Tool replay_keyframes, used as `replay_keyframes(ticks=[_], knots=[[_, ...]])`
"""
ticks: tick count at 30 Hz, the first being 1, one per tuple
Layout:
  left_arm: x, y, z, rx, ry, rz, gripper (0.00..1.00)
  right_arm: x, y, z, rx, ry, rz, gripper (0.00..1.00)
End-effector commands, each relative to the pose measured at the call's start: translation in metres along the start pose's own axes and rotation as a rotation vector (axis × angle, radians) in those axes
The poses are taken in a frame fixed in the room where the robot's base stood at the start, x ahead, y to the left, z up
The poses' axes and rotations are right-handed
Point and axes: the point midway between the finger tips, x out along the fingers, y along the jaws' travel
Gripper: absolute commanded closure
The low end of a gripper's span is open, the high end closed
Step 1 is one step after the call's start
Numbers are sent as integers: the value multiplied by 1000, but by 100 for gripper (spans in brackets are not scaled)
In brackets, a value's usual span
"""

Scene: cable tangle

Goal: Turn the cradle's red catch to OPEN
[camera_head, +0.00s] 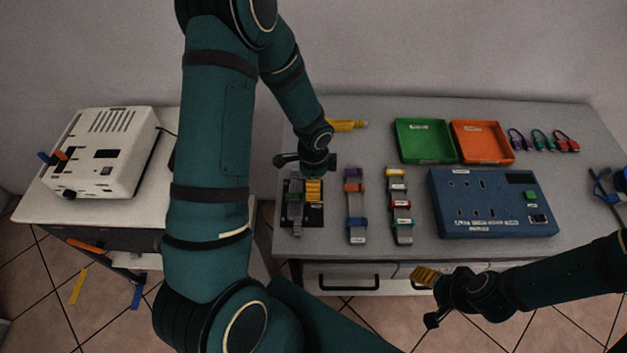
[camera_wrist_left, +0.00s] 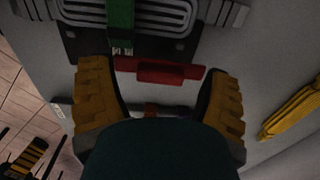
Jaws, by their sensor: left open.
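The cradle (camera_head: 316,222) is a dark plate with grey ribbed parts near the table's front left corner. It also shows at the top of the left wrist view (camera_wrist_left: 82,46), with a green strap (camera_wrist_left: 120,18) across it. The red catch (camera_wrist_left: 165,72) is a bar lying crosswise at the cradle's edge. My left gripper (camera_head: 314,190) is over the cradle and hides the catch in the head view. In the left wrist view its yellow fingers (camera_wrist_left: 160,85) are spread, with the catch between their tips; I cannot tell whether they touch it. My right gripper (camera_head: 424,276) is in front of the table, apart from everything.
Further right are a blue panel (camera_head: 490,225), green tray (camera_head: 424,121) and orange tray (camera_head: 481,124). A yellow object (camera_head: 347,125) lies behind. A white machine (camera_head: 104,150) stands left.

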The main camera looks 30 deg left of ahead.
Motion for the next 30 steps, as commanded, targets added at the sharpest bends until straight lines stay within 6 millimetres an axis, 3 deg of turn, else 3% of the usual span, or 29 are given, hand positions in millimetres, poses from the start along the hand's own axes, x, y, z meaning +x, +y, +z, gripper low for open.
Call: replay_keyframes(ticks=[5,18,24,30], knots=[[-17,-1,0,-3,2,-3,22,0,0,0,0,0,0,29],[-99,-1,0,-1,2,-4,22,0,0,0,0,0,0,29],[-116,0,0,0,1,-1,22,0,0,0,0,0,0,29],[-119,0,0,1,0,1,22,0,0,0,0,0,0,29]])
